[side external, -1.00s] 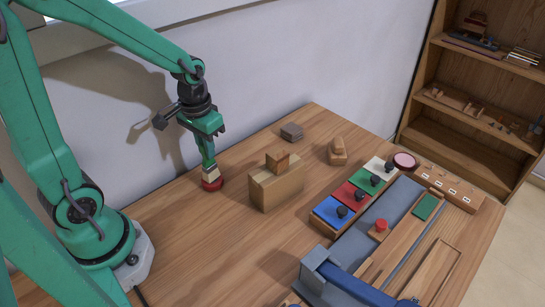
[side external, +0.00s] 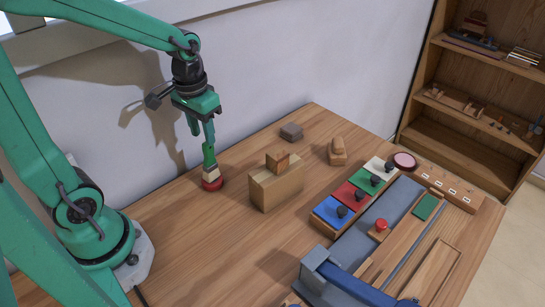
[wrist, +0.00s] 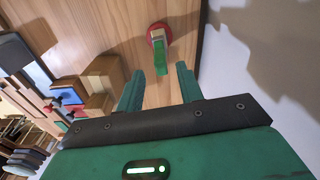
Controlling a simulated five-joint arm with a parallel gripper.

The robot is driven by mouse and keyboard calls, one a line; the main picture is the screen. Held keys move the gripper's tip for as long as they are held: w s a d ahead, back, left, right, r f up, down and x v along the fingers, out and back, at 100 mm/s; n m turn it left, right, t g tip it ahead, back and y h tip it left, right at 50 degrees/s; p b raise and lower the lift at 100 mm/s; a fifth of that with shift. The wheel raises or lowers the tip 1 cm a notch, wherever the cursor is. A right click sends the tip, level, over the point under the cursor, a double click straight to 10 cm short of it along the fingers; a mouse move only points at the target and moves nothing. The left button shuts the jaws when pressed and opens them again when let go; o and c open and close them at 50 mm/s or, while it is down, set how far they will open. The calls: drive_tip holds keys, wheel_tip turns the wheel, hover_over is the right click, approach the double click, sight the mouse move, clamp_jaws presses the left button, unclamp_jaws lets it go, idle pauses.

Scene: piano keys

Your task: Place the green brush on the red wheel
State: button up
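The green brush (side external: 209,156) stands nearly upright, handle up, with its pale end down on the red wheel (side external: 213,184). The wheel lies flat on the table. In the wrist view the green brush (wrist: 160,62) points its handle toward me, and the red wheel (wrist: 151,38) shows around its far end. My gripper (side external: 203,138) is just above the handle. In the wrist view my gripper (wrist: 158,80) has its two fingers spread apart, with the handle end in line with the gap and nothing held.
A wooden box (side external: 277,188) with a small wooden block (side external: 278,160) on top stands right of the brush. A grey block (side external: 291,132) and a tan block (side external: 337,152) lie farther back. Coloured panels with black knobs (side external: 352,195) stand to the right. Table in front is clear.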

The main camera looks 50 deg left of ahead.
wheel_tip(320, 180, up, 7)
drive_tip(key=shift+s+r, duration=0.2)
drive_tip(key=shift+d, duration=0.1)
idle(0.6)
drive_tip(key=s+d+r+m+t, duration=0.1)
drive_tip(key=s+d+r+t, duration=0.1)
drive_tip(key=s+t, duration=0.3)
drive_tip(key=shift+s+d+m, duration=0.3)
drive_tip(key=shift+s+d, duration=0.45)
drive_tip(key=shift+d, duration=0.15)
idle(1.0)
